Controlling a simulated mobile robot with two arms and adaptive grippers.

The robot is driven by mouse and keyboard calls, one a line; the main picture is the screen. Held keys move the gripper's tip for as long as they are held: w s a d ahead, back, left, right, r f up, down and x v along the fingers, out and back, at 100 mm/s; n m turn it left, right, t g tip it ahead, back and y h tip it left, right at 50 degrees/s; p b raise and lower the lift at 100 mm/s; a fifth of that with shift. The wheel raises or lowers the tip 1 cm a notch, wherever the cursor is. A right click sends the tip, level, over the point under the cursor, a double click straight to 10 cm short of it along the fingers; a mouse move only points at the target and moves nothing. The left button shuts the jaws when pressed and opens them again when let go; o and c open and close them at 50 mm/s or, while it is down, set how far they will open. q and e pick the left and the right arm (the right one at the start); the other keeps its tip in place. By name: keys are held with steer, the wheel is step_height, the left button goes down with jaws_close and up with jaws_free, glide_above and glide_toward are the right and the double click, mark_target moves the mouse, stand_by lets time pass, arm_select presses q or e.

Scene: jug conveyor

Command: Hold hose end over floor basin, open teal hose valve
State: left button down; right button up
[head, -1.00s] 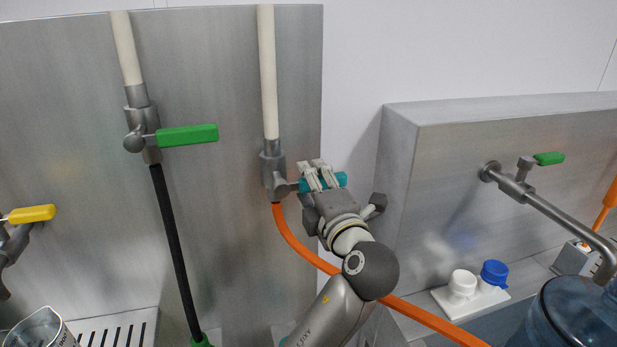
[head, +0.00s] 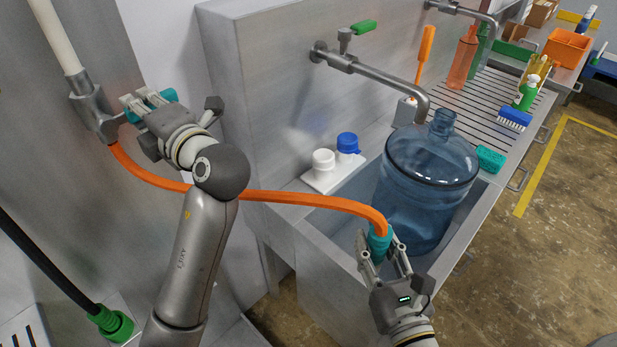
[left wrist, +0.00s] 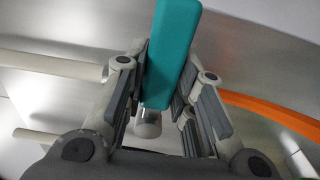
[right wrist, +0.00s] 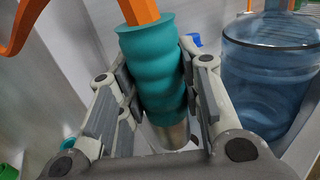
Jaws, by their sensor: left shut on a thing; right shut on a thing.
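The teal valve handle (head: 168,95) sits crosswise to its pale pipe in the head view. My left gripper (head: 143,103) is shut on this handle, and the left wrist view shows the handle (left wrist: 172,55) between the fingers. The orange hose (head: 290,197) runs from this valve behind my left arm to a teal hose end (head: 379,243). My right gripper (head: 382,258) is shut on the hose end. In the right wrist view the teal grip (right wrist: 152,75) has a metal nozzle below it. The nozzle appears near the grey basin (head: 325,237); whether it is directly over it is unclear.
A blue water jug (head: 425,185) stands in the basin, close to the hose end. A faucet (head: 375,68) with a green handle reaches over it. White and blue caps (head: 347,143) sit on the ledge. A black hose (head: 45,260) hangs at left. Floor at right is clear.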

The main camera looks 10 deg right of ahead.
arm_select(q)
steer(key=shift+f, duration=0.1)
arm_select(e)
steer(key=shift+a, duration=0.1)
